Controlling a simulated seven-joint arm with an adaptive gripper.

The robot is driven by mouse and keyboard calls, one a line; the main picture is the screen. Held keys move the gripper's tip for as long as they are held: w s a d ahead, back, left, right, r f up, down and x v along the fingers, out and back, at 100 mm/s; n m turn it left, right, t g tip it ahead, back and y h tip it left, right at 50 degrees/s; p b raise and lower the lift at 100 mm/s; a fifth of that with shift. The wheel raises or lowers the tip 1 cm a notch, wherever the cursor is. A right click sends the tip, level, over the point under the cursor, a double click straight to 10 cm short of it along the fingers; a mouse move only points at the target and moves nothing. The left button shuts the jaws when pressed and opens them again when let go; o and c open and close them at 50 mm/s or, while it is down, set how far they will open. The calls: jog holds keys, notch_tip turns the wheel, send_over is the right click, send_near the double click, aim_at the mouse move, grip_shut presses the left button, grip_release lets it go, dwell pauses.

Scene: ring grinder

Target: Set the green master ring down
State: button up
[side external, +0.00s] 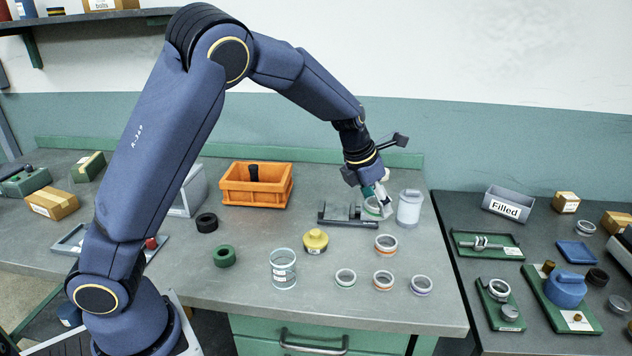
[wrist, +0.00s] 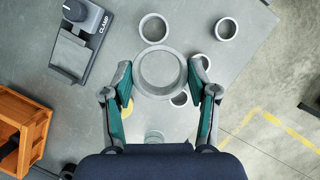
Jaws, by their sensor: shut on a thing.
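My gripper (side external: 382,203) is shut on a grey ring with a green band, the green master ring (side external: 371,209). In the wrist view the two green-and-grey fingers of my gripper (wrist: 161,80) press on opposite sides of the ring (wrist: 160,50). The ring's opening faces the wrist camera, and it looks larger than the rings behind it, so it seems held above the bench. In the side view the fingers hide part of it. It appears beside the dark clamp fixture (side external: 345,220), which shows at upper left in the wrist view (wrist: 75,55).
A white lidded canister (side external: 409,209) stands close right of my gripper. Banded rings (side external: 385,251) lie on the bench in front, with a yellow-lidded pot (side external: 315,241) and a glass jar (side external: 283,275). An orange bin (side external: 256,193) is at the back. Bare bench (side external: 330,305) shows along the front.

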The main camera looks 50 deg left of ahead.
jog(key=shift+m, duration=0.5)
jog(key=w+d+f, duration=0.1)
jog(key=w+f, duration=0.2)
jog(key=w, duration=0.1)
jog(key=w+d+f, duration=0.2)
jog(key=w+f, duration=0.1)
jog(key=w, duration=0.1)
jog(key=w+d+f, duration=0.2)
jog(key=w+f, duration=0.2)
jog(key=w, duration=0.1)
jog(key=shift+w+d+f, duration=0.1)
jog(key=shift+w+f, duration=0.2)
jog(key=shift+f, duration=1.5)
jog(key=shift+f, duration=0.1)
jog(key=o, duration=1.4)
jog(key=shift+f, duration=0.1)
